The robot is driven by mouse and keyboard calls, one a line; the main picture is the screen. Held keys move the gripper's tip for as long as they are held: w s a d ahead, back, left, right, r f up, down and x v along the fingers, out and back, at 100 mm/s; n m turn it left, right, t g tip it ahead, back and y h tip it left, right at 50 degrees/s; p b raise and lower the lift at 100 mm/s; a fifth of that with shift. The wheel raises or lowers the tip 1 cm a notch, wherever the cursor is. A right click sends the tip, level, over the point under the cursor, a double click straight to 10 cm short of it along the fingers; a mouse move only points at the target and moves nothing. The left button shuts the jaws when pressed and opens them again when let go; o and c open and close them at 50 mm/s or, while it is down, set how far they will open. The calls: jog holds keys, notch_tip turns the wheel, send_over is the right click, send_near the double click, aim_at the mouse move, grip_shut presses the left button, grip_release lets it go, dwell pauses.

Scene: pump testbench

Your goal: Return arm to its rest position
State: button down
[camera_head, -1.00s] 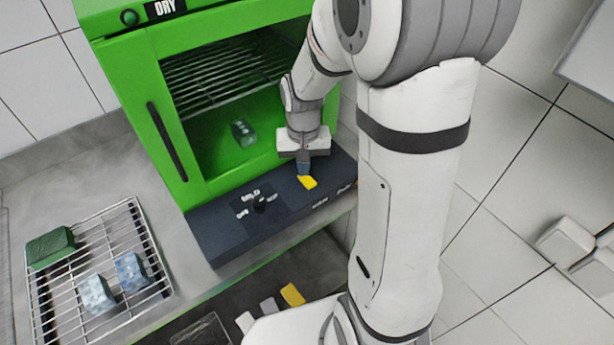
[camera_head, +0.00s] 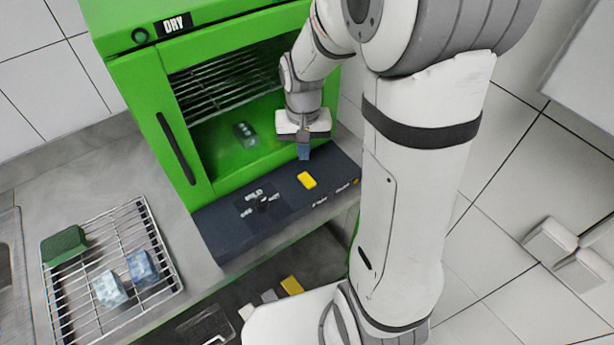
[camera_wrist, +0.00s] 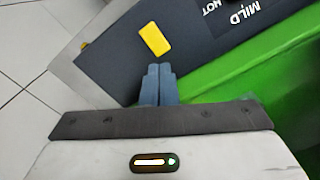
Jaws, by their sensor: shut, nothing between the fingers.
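My gripper (camera_head: 304,152) hangs in front of the green dryer (camera_head: 150,110), above the back edge of its dark control panel (camera_head: 270,215). Its blue-grey fingers are together and empty, as the wrist view also shows (camera_wrist: 158,72). The yellow button (camera_head: 307,180) on the panel is just in front of the fingertips and apart from them. It is fully visible in the wrist view (camera_wrist: 155,39). My arm reaches across the right half of the head view.
A dark knob (camera_head: 262,203) is on the panel. A block (camera_head: 245,134) lies behind the dryer's window. A wire rack (camera_head: 110,262) at the left holds a green block (camera_head: 64,245) and two bluish blocks.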

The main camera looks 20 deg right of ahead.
jog(key=shift+r, duration=0.1)
jog(key=s+r+n+t, duration=0.2)
jog(key=s+r+t, duration=0.1)
jog(key=s+r, duration=0.8)
jog(key=s, duration=0.3)
jog(key=shift+s+r, duration=0.3)
jog(key=shift+r, duration=0.05)
jog(key=shift+w+a+n, duration=0.1)
jog(key=shift+w+n, duration=0.05)
jog(key=shift+n, duration=0.15)
jog(key=w+f+n+g+b, duration=0.1)
jog(key=w+f+b, duration=0.1)
jog(key=w, duration=0.5)
jog(key=w+f+n+g+b, duration=0.2)
jog(key=w+b, duration=0.2)
jog(key=w, duration=0.3)
jog(key=shift+f, duration=0.3)
